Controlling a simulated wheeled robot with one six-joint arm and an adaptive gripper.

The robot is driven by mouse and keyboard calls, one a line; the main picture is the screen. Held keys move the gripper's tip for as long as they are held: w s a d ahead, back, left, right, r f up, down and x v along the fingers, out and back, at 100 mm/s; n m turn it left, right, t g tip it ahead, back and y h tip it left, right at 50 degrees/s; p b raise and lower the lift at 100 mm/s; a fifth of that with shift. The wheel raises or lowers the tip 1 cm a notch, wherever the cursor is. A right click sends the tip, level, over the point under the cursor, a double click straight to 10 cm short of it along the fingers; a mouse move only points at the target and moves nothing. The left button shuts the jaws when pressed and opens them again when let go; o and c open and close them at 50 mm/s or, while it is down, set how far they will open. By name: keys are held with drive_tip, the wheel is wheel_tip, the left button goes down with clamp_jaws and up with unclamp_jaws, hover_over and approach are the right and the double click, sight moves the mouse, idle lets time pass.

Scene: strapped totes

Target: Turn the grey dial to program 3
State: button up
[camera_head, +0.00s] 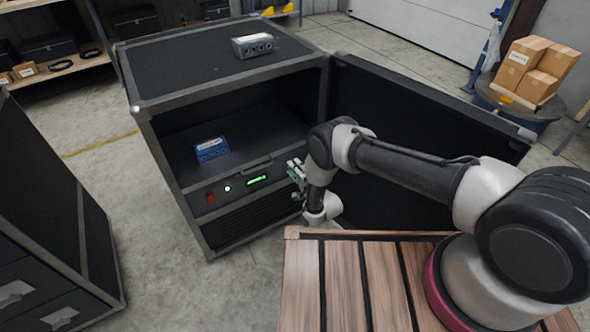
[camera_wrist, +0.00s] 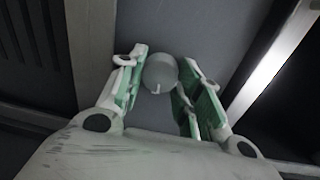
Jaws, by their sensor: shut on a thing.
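The grey dial (camera_wrist: 160,72) shows in the wrist view as a round knob with a pale pointer mark at its lower edge. It sits on the dark front panel (camera_wrist: 192,30). My gripper (camera_wrist: 165,82) has its green-padded fingers on either side of the dial and is shut on it. In the head view my gripper (camera_head: 297,174) is at the right end of the cabinet's front panel and hides the dial there. The program numbers cannot be read in either view.
A blue box (camera_head: 211,150) stands on the shelf above. The open cabinet door (camera_head: 420,110) is behind my arm. A grey box (camera_head: 253,46) sits on top.

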drive_tip(key=shift+d+m, duration=0.1)
drive_tip(key=shift+m, duration=0.5)
drive_tip(key=o, duration=1)
drive_tip(key=shift+o, duration=0.2)
drive_tip(key=v, duration=1.2)
